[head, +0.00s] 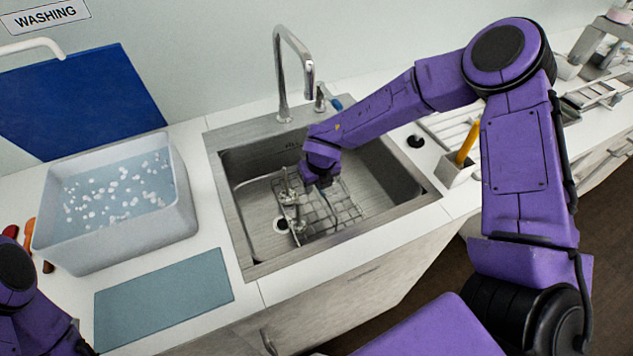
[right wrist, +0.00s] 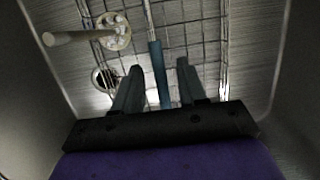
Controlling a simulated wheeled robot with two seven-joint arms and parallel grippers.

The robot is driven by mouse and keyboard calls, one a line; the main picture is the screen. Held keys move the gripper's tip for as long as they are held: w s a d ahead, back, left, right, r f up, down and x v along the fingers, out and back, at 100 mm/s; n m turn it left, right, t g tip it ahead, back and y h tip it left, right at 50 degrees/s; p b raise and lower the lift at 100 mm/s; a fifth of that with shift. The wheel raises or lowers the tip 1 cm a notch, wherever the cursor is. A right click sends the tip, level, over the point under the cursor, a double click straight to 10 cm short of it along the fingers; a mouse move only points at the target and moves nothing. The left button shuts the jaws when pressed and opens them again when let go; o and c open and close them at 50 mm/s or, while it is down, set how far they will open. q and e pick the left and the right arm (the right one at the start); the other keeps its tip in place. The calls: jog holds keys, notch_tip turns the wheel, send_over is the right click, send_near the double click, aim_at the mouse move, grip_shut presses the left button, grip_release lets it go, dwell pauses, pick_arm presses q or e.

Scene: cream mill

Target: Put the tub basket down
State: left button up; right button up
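The wire tub basket (head: 343,207) lies in the sink, seemingly on its floor; its grid also shows in the right wrist view (right wrist: 195,35). A blue grip (right wrist: 158,72), apparently on the basket's handle, lies between the fingers of my right gripper (right wrist: 159,66). The fingers are apart, with gaps on both sides of the grip. In the head view my right gripper (head: 322,181) is low inside the sink, over the basket, its fingers mostly hidden. A metal part with a round holed plate (right wrist: 114,31) is at the basket's left. Only part of my left arm shows at lower left; its gripper is out of view.
The steel sink's rim (head: 235,225) surrounds the basket, with the tap (head: 281,75) behind. A grey tub (head: 115,235) of water with white floating bits stands left. A blue-grey mat (head: 165,298) lies bare in front. A holder (head: 452,172) with a yellow-handled tool stands right.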

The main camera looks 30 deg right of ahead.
jog(key=v, duration=0.7)
jog(key=shift+r+b, duration=0.25)
jog(key=shift+b, duration=0.1)
dwell(0.9)
